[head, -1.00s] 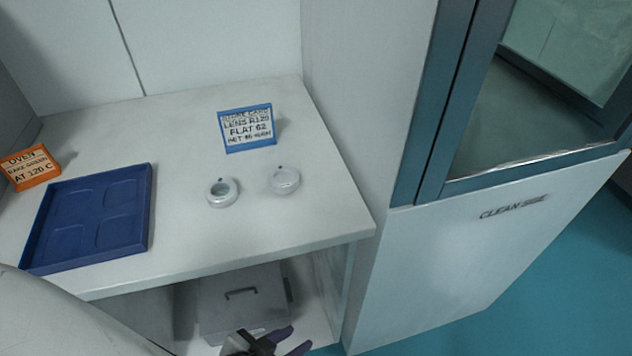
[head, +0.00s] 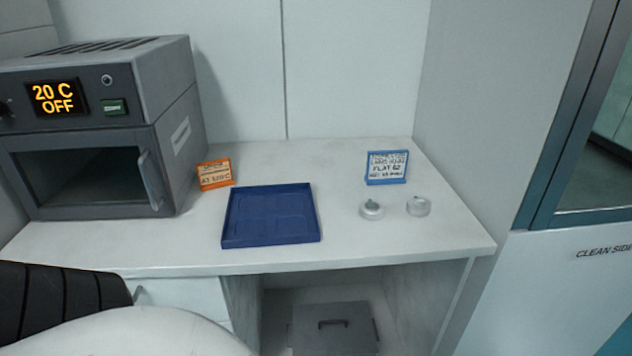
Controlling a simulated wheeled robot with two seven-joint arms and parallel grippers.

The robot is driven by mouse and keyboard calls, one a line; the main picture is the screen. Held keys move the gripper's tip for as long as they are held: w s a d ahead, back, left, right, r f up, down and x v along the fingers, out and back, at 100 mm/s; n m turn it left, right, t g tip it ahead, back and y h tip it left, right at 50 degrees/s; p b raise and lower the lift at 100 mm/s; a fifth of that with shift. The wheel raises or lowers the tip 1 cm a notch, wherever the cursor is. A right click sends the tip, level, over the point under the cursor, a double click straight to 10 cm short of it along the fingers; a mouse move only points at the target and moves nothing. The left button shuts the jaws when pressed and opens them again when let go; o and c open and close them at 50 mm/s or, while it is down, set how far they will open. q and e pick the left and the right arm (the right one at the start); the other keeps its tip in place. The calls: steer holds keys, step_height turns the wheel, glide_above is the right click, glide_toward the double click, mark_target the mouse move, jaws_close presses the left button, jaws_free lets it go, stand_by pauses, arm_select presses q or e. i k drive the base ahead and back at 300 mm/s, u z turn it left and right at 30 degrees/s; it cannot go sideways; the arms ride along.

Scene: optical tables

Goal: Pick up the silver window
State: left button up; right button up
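Two small round silver-grey pieces sit apart on the right part of the white bench. The left piece (head: 372,210) is a silver ring with a darker centre. The right piece (head: 419,206) looks paler and clearer. I cannot tell for certain which one is the silver window. A blue-framed sign (head: 386,168) stands just behind them; its small text is only partly readable, with "FLAT 62" on it. Neither of my grippers shows in the head view. Only a part of my arm shows at the lower left.
A blue tray (head: 230,240) with shallow recesses lies mid-bench. An orange sign (head: 215,175) stands behind it. A grey oven (head: 170,130) reading "20 C OFF" fills the left. A grey lidded box (head: 334,333) sits under the bench. A side wall bounds the right.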

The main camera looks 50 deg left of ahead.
mark_target(373, 209)
steer(key=k, duration=0.5)
steer(key=u, duration=1.7)
steer(key=i, duration=0.5)
steer(key=u, duration=0.05)
